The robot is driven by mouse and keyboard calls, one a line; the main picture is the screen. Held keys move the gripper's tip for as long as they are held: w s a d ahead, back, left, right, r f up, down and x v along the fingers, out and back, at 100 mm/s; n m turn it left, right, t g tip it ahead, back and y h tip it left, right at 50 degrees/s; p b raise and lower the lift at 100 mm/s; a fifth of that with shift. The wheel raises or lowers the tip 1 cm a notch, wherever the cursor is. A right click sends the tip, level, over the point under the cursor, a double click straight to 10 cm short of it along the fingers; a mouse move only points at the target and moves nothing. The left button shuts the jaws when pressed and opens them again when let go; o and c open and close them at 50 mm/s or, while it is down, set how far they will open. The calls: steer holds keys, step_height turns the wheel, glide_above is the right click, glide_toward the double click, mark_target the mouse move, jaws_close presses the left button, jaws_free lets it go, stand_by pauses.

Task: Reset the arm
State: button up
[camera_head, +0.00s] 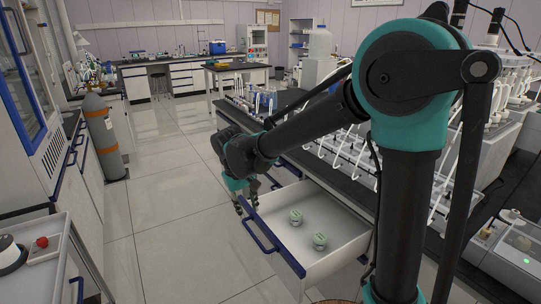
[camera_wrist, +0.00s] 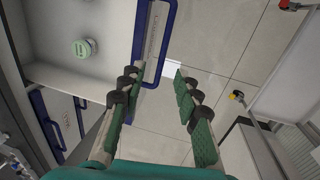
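My arm reaches out over the side of an open white drawer (camera_head: 335,232) in the head view. My gripper (camera_head: 247,208) hangs at the drawer's far front corner, pointing down. Two small green-lidded jars (camera_head: 296,216) (camera_head: 320,240) stand in the drawer, one showing in the wrist view (camera_wrist: 83,48).
A black-topped bench (camera_head: 345,165) with glass and white tubing stands above the drawer. A grey gas cylinder (camera_head: 103,135) stands by the left cabinets. A white cart (camera_head: 45,245) with a red knob is at lower left. The tiled floor (camera_head: 170,200) between is clear.

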steer(key=d+f+m+y, duration=0.1)
steer(key=d+m, duration=0.1)
steer(key=d, duration=0.9)
steer(key=s+d+f+m+t, duration=0.1)
steer(key=s+d+f, duration=0.1)
steer(key=d, duration=0.5)
steer(key=s+d+f+m+t, duration=0.1)
steer(key=s+d+f+m, duration=0.1)
steer(key=s+d, duration=0.2)
steer(key=s+d+f+m, duration=0.2)
steer(key=s+d, duration=0.1)
steer(key=d, duration=0.7)
steer(key=shift+s+t+y, duration=0.25)
steer(key=shift+t+y, duration=0.15)
